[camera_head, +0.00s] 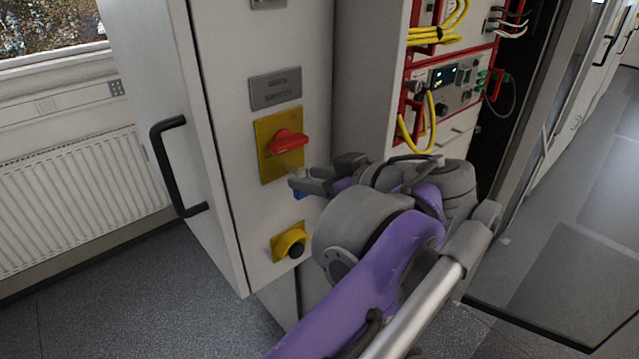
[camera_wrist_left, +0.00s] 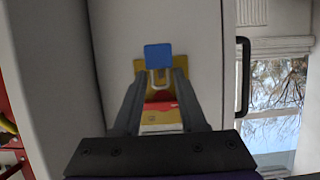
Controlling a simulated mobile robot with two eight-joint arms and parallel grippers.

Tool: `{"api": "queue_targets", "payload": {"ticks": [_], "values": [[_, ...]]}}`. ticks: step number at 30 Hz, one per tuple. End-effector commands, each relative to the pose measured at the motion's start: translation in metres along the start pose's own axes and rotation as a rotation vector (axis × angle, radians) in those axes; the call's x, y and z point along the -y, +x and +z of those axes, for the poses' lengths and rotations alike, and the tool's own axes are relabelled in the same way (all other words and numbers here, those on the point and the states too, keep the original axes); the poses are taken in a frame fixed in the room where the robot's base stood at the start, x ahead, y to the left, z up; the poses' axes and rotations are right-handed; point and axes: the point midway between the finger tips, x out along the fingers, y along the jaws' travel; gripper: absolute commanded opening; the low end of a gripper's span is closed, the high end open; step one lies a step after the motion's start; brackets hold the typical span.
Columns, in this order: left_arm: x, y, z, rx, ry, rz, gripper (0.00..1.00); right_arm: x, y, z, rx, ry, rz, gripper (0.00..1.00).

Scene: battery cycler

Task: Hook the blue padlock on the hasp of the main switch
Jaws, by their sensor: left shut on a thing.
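The main switch has a red handle (camera_head: 288,141) on a yellow plate (camera_head: 268,165), fixed to the light grey cabinet front. My left gripper (camera_head: 296,183) is just below and right of the handle, close to the plate. It is shut on the blue padlock (camera_wrist_left: 158,56), with the shackle (camera_wrist_left: 160,79) between the fingertips. In the head view only a small blue part of the padlock (camera_head: 299,194) shows under the fingers. In the wrist view the shackle overlaps the yellow plate (camera_wrist_left: 141,68); I cannot tell whether it passes through the hasp. My right gripper is out of view.
A yellow and black knob (camera_head: 289,243) sits lower on the cabinet front. A black door handle (camera_head: 176,166) sticks out at left. A rack with red frames and yellow cables (camera_head: 433,112) stands to the right, behind my arm.

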Motion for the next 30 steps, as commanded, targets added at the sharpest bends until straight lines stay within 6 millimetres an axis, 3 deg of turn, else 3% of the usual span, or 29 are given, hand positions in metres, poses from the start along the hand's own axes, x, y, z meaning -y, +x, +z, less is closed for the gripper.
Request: {"api": "queue_targets", "payload": {"ticks": [17,30], "values": [[0.001,0.033,-0.011,0.000,0.001,-0.001,0.00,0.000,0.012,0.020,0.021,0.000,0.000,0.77],[0.000,0.037,-0.003,0.000,0.000,0.000,0.00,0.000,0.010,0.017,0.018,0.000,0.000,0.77]]}}
